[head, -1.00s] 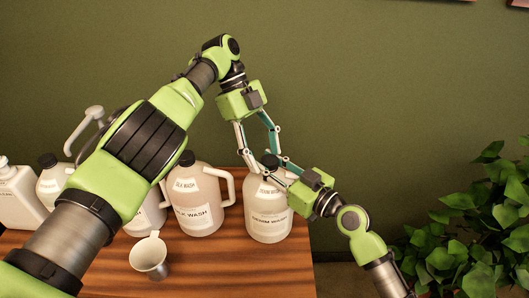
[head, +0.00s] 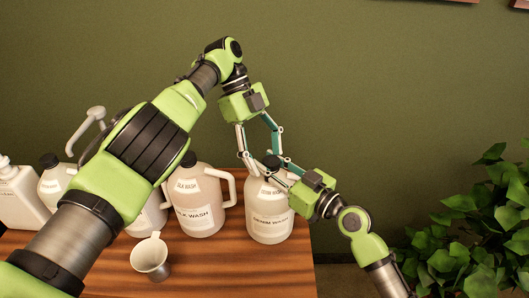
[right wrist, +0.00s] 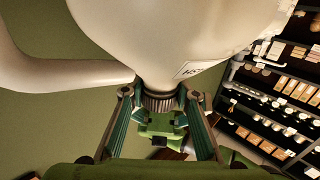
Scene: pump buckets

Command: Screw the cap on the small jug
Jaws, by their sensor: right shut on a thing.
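The small jug (head: 268,228), a pale jug labelled DENIM WASH, stands upright near the right end of the table. A dark cap (head: 272,161) is on its top. In the right wrist view the jug (right wrist: 170,30) fills the upper middle, and the ribbed cap (right wrist: 160,102) is between my fingers. My right gripper (head: 282,168) reaches in from the right and is shut on the cap. It also shows in the right wrist view (right wrist: 160,97). My left gripper (head: 262,158) hangs from above, its fingers spread near the jug's top. Its exact contact is hard to see.
A larger SILK WASH jug (head: 200,214) stands just left, with more containers (head: 20,195) farther left. A leafy plant (head: 470,240) is right, beyond the table edge. Shelves (right wrist: 275,105) show in the wrist view.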

